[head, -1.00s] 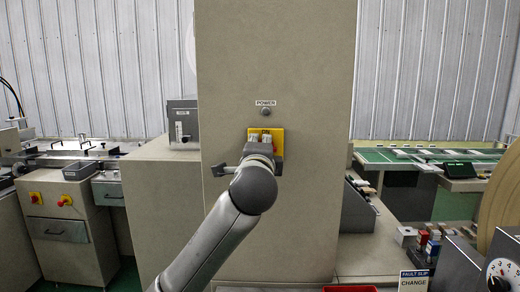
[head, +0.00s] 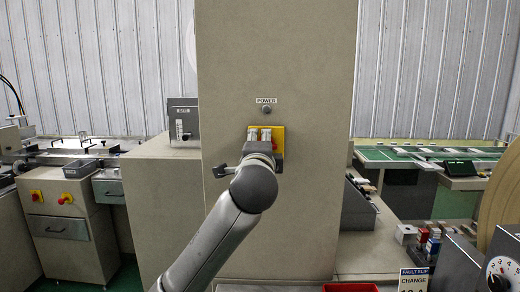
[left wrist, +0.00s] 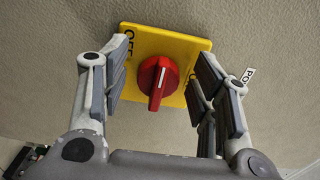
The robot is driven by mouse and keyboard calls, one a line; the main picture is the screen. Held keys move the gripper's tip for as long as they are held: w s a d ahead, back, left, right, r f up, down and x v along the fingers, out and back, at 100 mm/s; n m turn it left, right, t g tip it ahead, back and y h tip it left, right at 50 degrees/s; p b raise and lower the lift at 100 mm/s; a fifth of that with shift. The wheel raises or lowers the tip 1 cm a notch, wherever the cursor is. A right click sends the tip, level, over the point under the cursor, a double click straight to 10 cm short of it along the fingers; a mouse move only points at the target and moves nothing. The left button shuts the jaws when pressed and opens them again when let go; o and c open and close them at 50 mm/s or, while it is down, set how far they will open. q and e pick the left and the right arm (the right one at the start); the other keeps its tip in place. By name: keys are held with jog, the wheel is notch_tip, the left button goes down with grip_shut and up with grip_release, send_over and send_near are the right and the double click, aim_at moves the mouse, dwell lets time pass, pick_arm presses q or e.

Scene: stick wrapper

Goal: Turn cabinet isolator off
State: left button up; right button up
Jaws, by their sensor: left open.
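The cabinet isolator is a red rotary knob (left wrist: 158,82) on a yellow plate (left wrist: 172,45), fixed to the beige cabinet (head: 270,60). OFF is printed on the plate's left side in the left wrist view; the lettering on its right side is mostly hidden by a finger. The knob's white mark points roughly down in that view. My left gripper (left wrist: 150,72) is open, its fingers on either side of the knob with visible gaps. In the head view my left gripper (head: 260,136) covers much of the yellow plate (head: 279,131). My right gripper is not in view.
A grey box (head: 183,121) stands left of the cabinet. A side unit with red knobs (head: 64,199) is at far left. A dial panel (head: 498,270) is at lower right.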

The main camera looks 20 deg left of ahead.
pick_arm(q)
jog(key=v, duration=1.2)
